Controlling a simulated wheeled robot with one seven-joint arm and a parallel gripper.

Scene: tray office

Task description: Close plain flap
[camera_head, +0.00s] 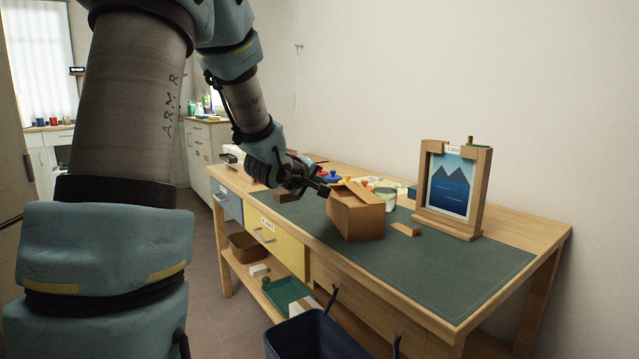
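A brown cardboard box (362,221) stands on the green mat, near the front edge of the table. Flap-like panels show along its top; one on the left side (341,196) slopes. I cannot tell which flap is the plain one, or how far each is open. My gripper (325,187) is at the box's upper left, close to that panel. Whether it touches the panel is unclear. The fingers are small and dark, and their gap cannot be made out. Part of the box's far side is hidden.
The wooden table (545,227) carries a green mat (470,267). A framed mountain picture (450,187) stands right of the box. A small tan piece (406,229) lies between them. A pale cup (386,197) and colourful items are behind the box. A dark blue bin (312,337) stands in front. The mat's right part is clear.

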